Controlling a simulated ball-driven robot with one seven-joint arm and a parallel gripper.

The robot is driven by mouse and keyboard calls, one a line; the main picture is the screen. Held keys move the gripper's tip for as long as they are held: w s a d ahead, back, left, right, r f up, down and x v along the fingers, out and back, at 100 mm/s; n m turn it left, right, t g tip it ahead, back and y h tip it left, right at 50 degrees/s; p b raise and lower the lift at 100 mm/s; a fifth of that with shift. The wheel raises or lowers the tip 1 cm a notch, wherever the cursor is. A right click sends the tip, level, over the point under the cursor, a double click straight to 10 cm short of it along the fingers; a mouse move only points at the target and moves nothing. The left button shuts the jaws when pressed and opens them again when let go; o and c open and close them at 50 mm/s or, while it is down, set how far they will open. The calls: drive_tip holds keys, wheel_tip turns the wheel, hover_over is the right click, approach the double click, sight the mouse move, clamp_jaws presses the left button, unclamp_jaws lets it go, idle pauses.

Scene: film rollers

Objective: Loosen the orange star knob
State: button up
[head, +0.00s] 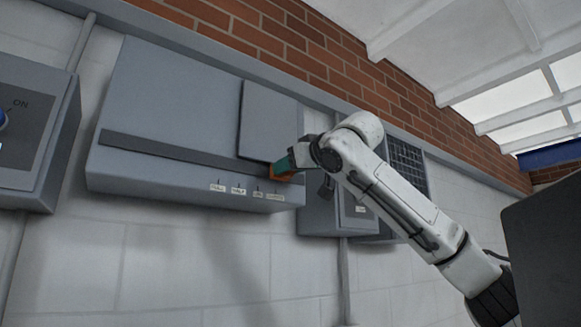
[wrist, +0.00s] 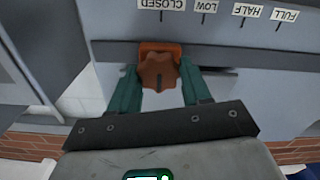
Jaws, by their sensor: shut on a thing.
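The orange star knob (wrist: 158,71) sits on an orange block at one end of a dark slot, in line with the CLOSED label (wrist: 162,4). In the head view a bit of orange (head: 282,177) shows at the slot's right end, mostly hidden by my gripper (head: 284,165). In the wrist view my gripper's (wrist: 157,82) two green fingers stand on either side of the knob and are shut on it. The grey box (head: 150,175) with the slot also carries a flat grey plate (head: 269,122) standing upright above the knob.
Labels LOW (wrist: 207,5), HALF (wrist: 247,10) and FULL (wrist: 286,15) follow along the slot. A grey box with a blue knob and an ON mark (head: 35,125) hangs at the left. Smaller grey boxes (head: 322,215) hang at the right, behind my arm. The lower wall is clear.

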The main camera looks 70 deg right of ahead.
drive_tip(key=shift+w+a+f+n+p, duration=0.15)
drive_tip(key=shift+n+p, duration=1.5)
drive_tip(key=shift+n, duration=2.9)
drive_tip(key=shift+s+d+f+n+p, duration=0.15)
drive_tip(key=shift+n+p, duration=1.5)
drive_tip(key=shift+n, duration=2.9)
drive_tip(key=shift+w+a, duration=0.1)
drive_tip(key=o, duration=1.1)
drive_tip(key=shift+c, duration=0.2)
drive_tip(key=b+v, duration=0.3)
drive_tip(key=v, duration=0.8)
